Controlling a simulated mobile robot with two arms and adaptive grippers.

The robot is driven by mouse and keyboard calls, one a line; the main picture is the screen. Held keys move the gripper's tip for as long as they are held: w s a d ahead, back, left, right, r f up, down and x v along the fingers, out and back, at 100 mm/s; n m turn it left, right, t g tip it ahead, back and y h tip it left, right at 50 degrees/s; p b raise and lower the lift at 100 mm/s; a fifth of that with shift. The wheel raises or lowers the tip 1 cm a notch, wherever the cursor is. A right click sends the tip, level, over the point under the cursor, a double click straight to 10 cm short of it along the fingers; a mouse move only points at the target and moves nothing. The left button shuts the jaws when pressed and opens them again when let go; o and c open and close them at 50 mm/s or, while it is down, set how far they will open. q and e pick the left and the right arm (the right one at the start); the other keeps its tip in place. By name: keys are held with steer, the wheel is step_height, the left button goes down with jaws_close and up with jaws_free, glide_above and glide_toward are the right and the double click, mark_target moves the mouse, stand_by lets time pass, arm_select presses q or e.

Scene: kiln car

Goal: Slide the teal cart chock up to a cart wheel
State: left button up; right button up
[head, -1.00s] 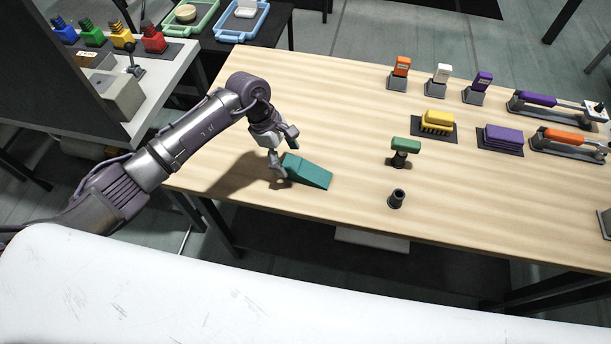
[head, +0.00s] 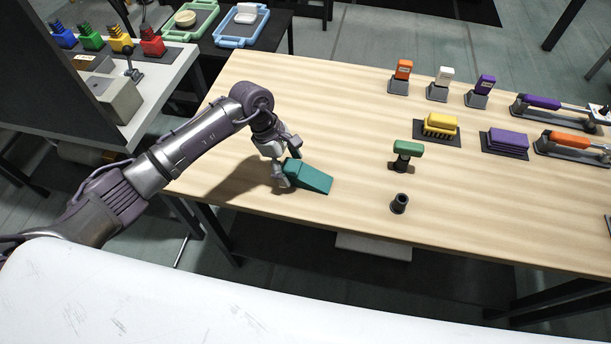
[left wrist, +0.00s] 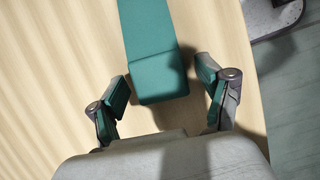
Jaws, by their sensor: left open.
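The teal chock (head: 312,178) is a wedge lying on the wooden table, left of the middle in the head view. Its tall end faces my left gripper (head: 287,168) and its low end points right and toward the viewer. In the left wrist view the chock (left wrist: 152,50) runs up from between the open fingers of my left gripper (left wrist: 166,98). No cart wheel shows in either view. My right gripper is out of view.
A black socket (head: 399,203) and a green-topped stand (head: 407,150) are right of the chock. Brushes, blocks and handled tools stand farther right and back. The table (head: 345,125) is bare around the chock. Its front edge is close by.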

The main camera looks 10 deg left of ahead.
mark_target(296, 168)
arm_select(q)
steer(key=shift+b, duration=0.35)
stand_by(0.3)
steer(key=c, duration=1.3)
steer(key=shift+r+p, duration=1.3)
steer(key=shift+r, duration=1.2)
